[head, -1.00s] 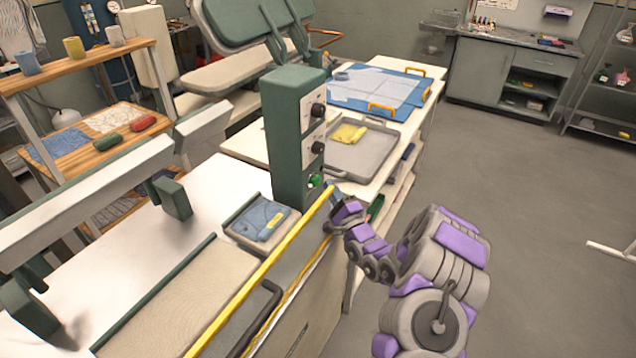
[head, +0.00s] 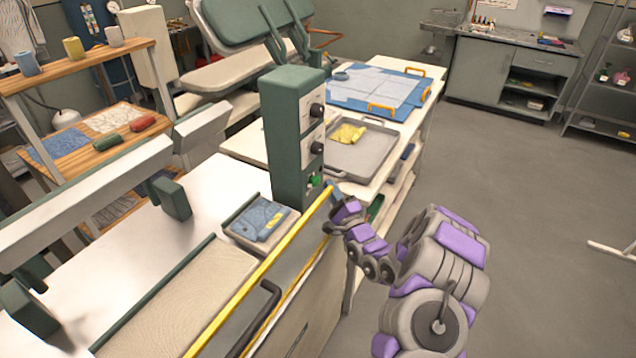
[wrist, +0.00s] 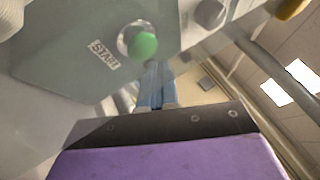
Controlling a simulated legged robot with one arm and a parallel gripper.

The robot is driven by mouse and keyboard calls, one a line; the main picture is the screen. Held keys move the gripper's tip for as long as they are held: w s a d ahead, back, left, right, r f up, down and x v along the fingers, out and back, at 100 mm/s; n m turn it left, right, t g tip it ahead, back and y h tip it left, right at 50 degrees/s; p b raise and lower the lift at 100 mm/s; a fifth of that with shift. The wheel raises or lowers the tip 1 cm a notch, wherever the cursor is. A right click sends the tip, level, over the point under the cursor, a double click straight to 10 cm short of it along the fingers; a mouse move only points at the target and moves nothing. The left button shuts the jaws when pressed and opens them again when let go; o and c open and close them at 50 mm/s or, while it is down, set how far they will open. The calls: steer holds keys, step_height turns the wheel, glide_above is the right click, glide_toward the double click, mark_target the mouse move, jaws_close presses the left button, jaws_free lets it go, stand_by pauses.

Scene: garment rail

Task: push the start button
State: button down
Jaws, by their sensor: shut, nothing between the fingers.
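The green start button (head: 314,181) sits low on the front of the green control box (head: 286,140), below two dark knobs. In the wrist view the round green button (wrist: 143,45) has a pale ring around it and a START label (wrist: 104,54) to its left. My gripper (head: 334,190) is just to the right of and slightly below the button in the head view. In the wrist view its blue fingers (wrist: 156,84) are together and empty, with their tips just below the button. I cannot tell whether they touch it.
A yellow rail (head: 265,262) runs along the machine's front edge close to my gripper. A grey tray (head: 365,150) with a yellow cloth stands behind the box. A folded blue garment (head: 258,217) lies left of it. Open floor (head: 520,230) is at the right.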

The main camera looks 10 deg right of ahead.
steer(key=shift+a, duration=0.1)
stand_by(0.4)
steer(key=shift+w+a+r, duration=0.1)
steer(key=shift+w+r, duration=0.05)
steer(key=shift+a+r, duration=0.2)
steer(key=shift+a, duration=0.05)
stand_by(0.9)
